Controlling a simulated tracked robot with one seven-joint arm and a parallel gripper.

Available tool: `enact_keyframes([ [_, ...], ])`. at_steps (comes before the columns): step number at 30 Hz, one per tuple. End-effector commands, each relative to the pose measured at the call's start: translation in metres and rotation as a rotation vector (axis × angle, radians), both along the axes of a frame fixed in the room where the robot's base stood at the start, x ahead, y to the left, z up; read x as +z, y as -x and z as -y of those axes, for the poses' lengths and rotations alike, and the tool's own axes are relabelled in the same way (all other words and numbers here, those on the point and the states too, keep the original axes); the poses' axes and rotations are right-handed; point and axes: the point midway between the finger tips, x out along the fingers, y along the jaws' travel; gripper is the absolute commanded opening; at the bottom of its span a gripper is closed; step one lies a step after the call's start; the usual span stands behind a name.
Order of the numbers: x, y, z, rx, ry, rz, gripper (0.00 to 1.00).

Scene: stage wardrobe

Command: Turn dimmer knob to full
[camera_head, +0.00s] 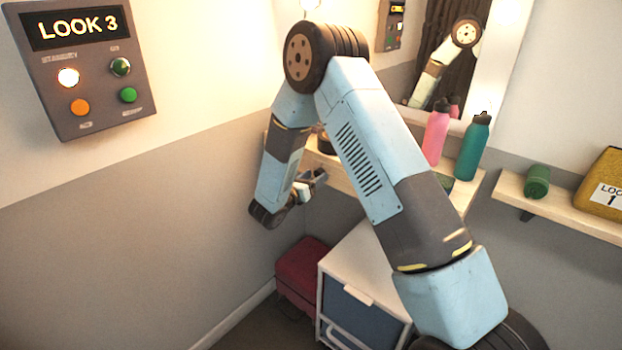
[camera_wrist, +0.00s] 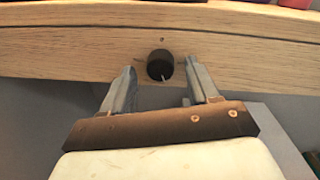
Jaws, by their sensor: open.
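The dimmer knob (camera_wrist: 160,65) is a small black round knob on the front edge of the wooden shelf (camera_wrist: 240,62) in the wrist view. A pale pointer line on it points down and slightly right. My gripper (camera_wrist: 160,80) is open, with one finger to the left of the knob and one to the right. Gaps show between the fingers and the knob. In the head view my gripper (camera_head: 308,186) is near the shelf front, left of the middle, and the knob cannot be made out there.
A pink bottle (camera_head: 436,135) and a teal bottle (camera_head: 472,147) stand on the shelf below a mirror. A white drawer unit (camera_head: 358,262) and a dark red box (camera_head: 302,270) are underneath. A control panel reading LOOK 3 (camera_head: 80,65) hangs on the left wall. A green roll (camera_head: 537,181) lies on the right shelf.

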Motion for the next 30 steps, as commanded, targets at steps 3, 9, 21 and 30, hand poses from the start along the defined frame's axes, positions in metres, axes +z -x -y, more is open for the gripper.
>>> enact_keyframes([
  [3, -0.0002, -0.0044, 0.0040, 0.000, 0.000, 0.000, 0.60],
  [9, -0.0002, -0.0057, 0.0052, 0.000, -0.001, -0.001, 0.60],
  [21, 0.0001, -0.0055, 0.0046, 0.001, 0.000, 0.000, 0.32],
  [30, 0.0001, -0.0057, 0.0037, 0.002, -0.001, 0.000, 0.04],
])
